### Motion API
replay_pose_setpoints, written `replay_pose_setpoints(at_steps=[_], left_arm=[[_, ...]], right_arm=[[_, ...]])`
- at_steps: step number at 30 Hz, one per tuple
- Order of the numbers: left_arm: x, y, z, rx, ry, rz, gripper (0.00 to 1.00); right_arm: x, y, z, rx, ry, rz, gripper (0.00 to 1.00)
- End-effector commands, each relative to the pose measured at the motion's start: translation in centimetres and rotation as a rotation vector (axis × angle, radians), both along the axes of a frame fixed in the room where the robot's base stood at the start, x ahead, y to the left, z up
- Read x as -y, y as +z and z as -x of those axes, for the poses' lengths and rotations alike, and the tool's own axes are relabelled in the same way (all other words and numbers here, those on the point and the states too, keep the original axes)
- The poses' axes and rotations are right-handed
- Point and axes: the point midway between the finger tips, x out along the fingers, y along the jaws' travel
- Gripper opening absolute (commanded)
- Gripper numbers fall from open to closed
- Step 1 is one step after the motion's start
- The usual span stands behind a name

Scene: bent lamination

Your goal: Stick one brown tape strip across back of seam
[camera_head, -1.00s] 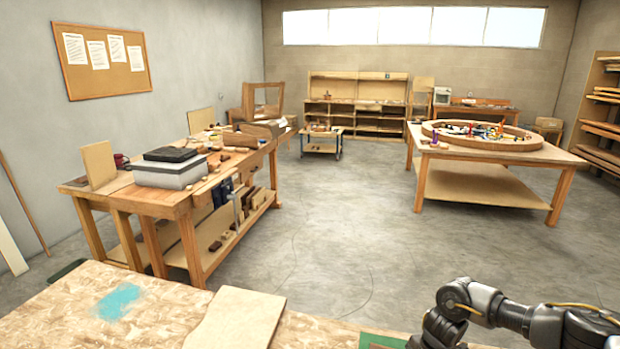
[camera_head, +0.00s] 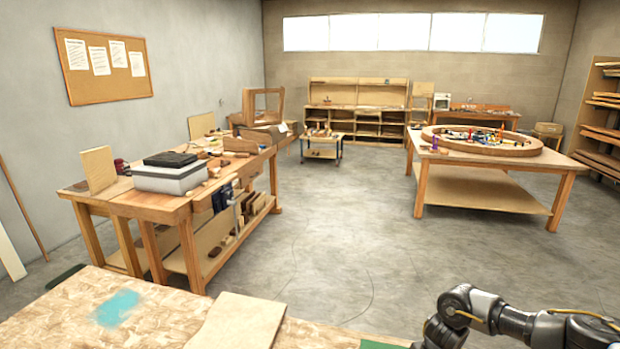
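A flat pale wooden sheet (camera_head: 238,322) lies on the chipboard worktop (camera_head: 60,315) at the bottom of the head view, its near end cut off by the frame. I cannot make out a seam or a brown tape strip in this view. My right arm (camera_head: 500,318) comes in at the bottom right, bent at a joint, and its gripper is below the frame. My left arm and gripper are not in view.
A blue patch (camera_head: 117,307) marks the worktop. A green piece (camera_head: 382,344) shows at its front edge near my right arm. A cluttered workbench (camera_head: 150,207) stands at left, and a table with a round wooden ring (camera_head: 482,148) at right. Open concrete floor lies between.

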Motion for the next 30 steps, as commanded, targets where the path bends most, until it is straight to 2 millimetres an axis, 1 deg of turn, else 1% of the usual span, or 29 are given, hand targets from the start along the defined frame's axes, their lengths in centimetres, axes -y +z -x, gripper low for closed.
replay_pose_setpoints(at_steps=[17, 30], left_arm=[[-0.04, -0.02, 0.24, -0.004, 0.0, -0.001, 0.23], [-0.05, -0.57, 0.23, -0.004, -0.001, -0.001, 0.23]], right_arm=[[0.0, -0.01, 0.0, 0.0, 0.0, 0.0, 0.0], [-0.02, -0.75, 0.01, 0.0, 0.0, 0.0, 0.0]])
